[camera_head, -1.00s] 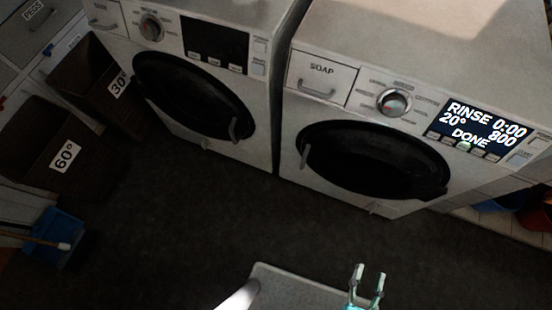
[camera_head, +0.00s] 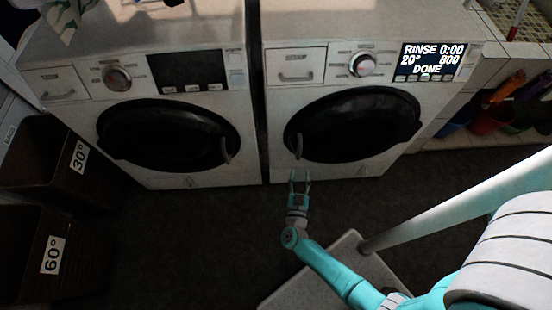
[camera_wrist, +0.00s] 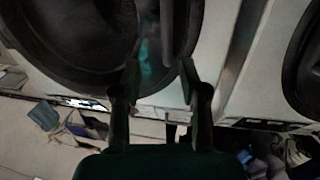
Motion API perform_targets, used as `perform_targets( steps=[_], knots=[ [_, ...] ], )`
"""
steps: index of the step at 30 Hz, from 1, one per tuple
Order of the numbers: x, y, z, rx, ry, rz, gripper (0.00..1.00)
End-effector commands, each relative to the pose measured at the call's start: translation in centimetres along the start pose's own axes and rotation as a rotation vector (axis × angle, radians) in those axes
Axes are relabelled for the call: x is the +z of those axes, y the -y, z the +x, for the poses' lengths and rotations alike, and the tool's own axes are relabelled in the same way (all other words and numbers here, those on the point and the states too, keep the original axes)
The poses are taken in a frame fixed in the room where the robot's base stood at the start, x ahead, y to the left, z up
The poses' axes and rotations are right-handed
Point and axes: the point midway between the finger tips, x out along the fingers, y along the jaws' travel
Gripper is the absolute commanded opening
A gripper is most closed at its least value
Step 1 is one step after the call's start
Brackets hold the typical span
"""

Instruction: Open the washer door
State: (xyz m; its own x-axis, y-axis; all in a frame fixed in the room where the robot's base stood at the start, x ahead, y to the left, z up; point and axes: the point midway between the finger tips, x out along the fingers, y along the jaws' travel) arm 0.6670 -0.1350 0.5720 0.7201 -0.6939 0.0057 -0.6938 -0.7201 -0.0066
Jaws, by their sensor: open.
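The washer (camera_head: 340,175) on the right has a lit display reading RINSE 0:00, 20°, 800 and DONE. Its round black door (camera_head: 355,125) looks closed. The door's upright handle (camera_head: 299,146) is at its left edge. My gripper (camera_head: 299,176) is open and empty, just below and in front of this handle in the head view. In the wrist view, the dark door fills the upper left and the handle (camera_wrist: 168,32) stands ahead of my open fingertips (camera_wrist: 160,72), in line with the gap between them. I cannot tell whether they touch it.
A similar machine (camera_head: 170,85) stands close on the left, door closed and display dark. Dark baskets marked 30° (camera_head: 55,165) and 60° (camera_head: 30,255) are at far left. Coloured items (camera_head: 495,110) sit on a shelf at right. The dark floor (camera_head: 190,240) before the machines is clear.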

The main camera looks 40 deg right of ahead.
Motion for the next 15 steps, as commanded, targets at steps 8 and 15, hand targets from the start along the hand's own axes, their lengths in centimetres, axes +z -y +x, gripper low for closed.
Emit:
perform_targets(
  steps=[8, 15],
  knots=[
    [0.5, 0.1, 1.4, 0.028, 0.006, -0.008, 0.43],
    [0.5, 0.0, 4.5, 0.03, 0.004, -0.007, 0.43]
  ],
)
